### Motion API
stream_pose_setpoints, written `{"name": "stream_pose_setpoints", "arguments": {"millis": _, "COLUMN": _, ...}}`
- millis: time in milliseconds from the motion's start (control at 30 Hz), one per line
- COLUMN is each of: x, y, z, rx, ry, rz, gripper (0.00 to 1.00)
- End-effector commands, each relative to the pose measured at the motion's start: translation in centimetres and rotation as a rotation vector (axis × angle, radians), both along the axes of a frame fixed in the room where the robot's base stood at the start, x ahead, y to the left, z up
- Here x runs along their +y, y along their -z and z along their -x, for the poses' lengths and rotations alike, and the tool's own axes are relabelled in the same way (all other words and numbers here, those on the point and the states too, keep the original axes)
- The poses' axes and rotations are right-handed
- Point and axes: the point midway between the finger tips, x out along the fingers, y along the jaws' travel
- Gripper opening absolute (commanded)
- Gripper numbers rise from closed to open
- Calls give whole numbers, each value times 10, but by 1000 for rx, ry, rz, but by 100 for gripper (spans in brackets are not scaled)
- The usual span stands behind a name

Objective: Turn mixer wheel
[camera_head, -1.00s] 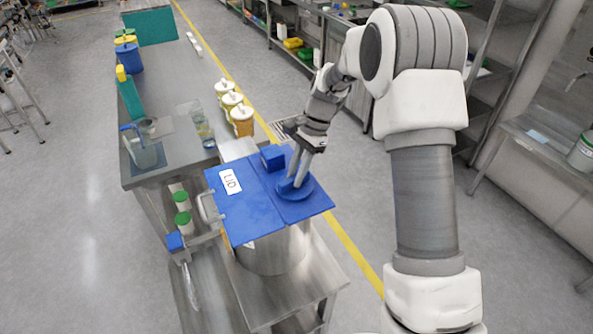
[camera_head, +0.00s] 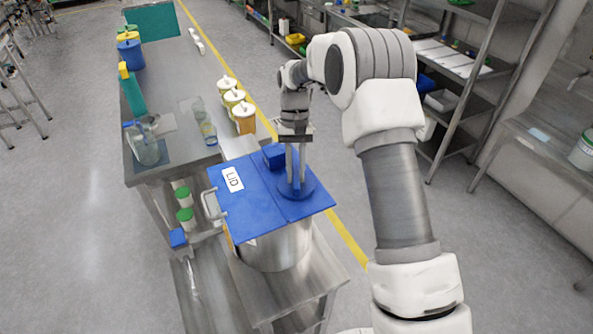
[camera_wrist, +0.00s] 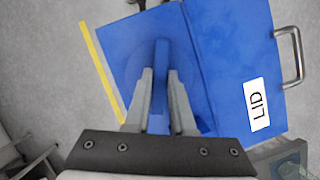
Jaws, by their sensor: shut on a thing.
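The mixer wheel (camera_head: 297,190) is a round blue disc with an upright blue bar, on the right half of the blue lid of a steel pot. My gripper (camera_head: 296,178) points straight down onto it from above. In the wrist view my gripper (camera_wrist: 161,118) has its two grey fingers on either side of the blue bar (camera_wrist: 162,62) and is shut on it. The lid (camera_head: 250,205) has a white LID label and a metal handle at its left side. The fingers hide part of the wheel.
A blue block (camera_head: 274,156) stands on the lid just behind the wheel. The pot (camera_head: 272,247) stands on a steel table (camera_head: 285,293). Yellow-and-white containers (camera_head: 243,118) stand on the bench behind. The floor right of the pot is clear.

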Motion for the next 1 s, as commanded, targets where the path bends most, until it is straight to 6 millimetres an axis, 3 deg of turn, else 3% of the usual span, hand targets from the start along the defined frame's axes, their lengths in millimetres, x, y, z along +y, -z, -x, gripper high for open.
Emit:
{"name": "stream_pose_setpoints", "arguments": {"millis": 500, "x": 2, "y": -1, "z": -1, "rx": -4, "ry": -348, "rz": 1, "gripper": 0}}
{"name": "stream_pose_setpoints", "arguments": {"millis": 1000, "x": 2, "y": -1, "z": -1, "rx": -5, "ry": -418, "rz": 1, "gripper": 0}}
